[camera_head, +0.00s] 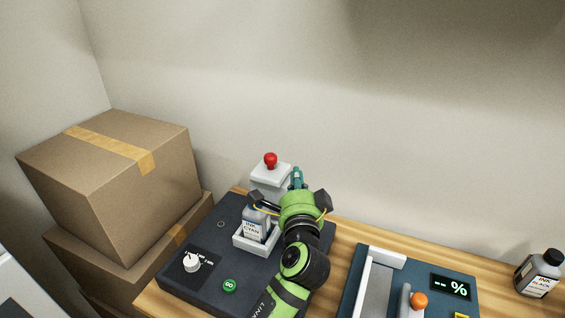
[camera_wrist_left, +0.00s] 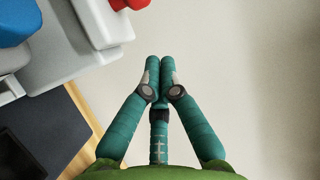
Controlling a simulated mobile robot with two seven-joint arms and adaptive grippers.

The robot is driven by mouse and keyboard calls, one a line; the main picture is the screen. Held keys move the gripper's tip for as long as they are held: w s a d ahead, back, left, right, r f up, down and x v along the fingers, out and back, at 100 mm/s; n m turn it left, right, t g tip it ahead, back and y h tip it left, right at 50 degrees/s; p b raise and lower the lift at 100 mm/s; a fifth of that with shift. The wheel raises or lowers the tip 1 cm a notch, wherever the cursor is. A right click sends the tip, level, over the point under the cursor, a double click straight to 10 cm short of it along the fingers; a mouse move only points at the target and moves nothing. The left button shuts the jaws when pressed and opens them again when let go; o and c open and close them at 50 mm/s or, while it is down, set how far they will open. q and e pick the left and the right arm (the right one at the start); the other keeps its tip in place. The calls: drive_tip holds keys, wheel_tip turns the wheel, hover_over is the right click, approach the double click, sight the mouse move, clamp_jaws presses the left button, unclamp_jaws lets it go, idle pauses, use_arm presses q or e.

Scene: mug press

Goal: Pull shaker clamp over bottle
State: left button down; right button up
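The shaker (camera_head: 205,232) is a dark box on the wooden table with a white dial and a green button. A bottle labelled cyan ink (camera_head: 256,226) stands in its white holder (camera_head: 241,242). Behind the bottle is the pale clamp block (camera_head: 270,176) with a red knob (camera_head: 270,160) on top; the knob also shows at the top of the left wrist view (camera_wrist_left: 130,4). My left gripper (camera_head: 296,178) is beside the clamp, on its right. In the left wrist view its teal fingertips (camera_wrist_left: 160,64) are together with nothing between them. My arm hides part of the shaker.
Cardboard boxes (camera_head: 120,172) are stacked left of the table. A blue device (camera_head: 448,292) with a display and an orange-knobbed lever stands to the right. A black ink bottle (camera_head: 540,275) stands at far right. A plain wall is close behind the table.

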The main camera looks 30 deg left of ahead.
sight(283, 169)
drive_tip(key=s+d+f, duration=0.1)
drive_tip(key=s+d, duration=0.2)
drive_tip(key=s, duration=0.2)
use_arm(q)
drive_tip(key=w+a+p, duration=0.2)
drive_tip(key=w+a+r+p, duration=0.1)
drive_tip(key=w+a+p, duration=0.1)
drive_tip(key=w+a, duration=0.1)
drive_tip(key=shift+w+a+r, duration=0.1)
drive_tip(key=shift+w+a, duration=0.1)
drive_tip(key=shift+a, duration=0.1)
drive_tip(key=shift+s+a, duration=0.15)
drive_tip(key=shift+s, duration=0.25)
use_arm(e)
drive_tip(key=r, duration=0.1)
drive_tip(key=w+a+r, duration=0.1)
drive_tip(key=r, duration=0.2)
drive_tip(key=shift+w+a+r, duration=0.25)
drive_tip(key=shift+w, duration=0.1)
use_arm(q)
drive_tip(key=shift+w+f, duration=0.1)
drive_tip(key=shift+f, duration=0.1)
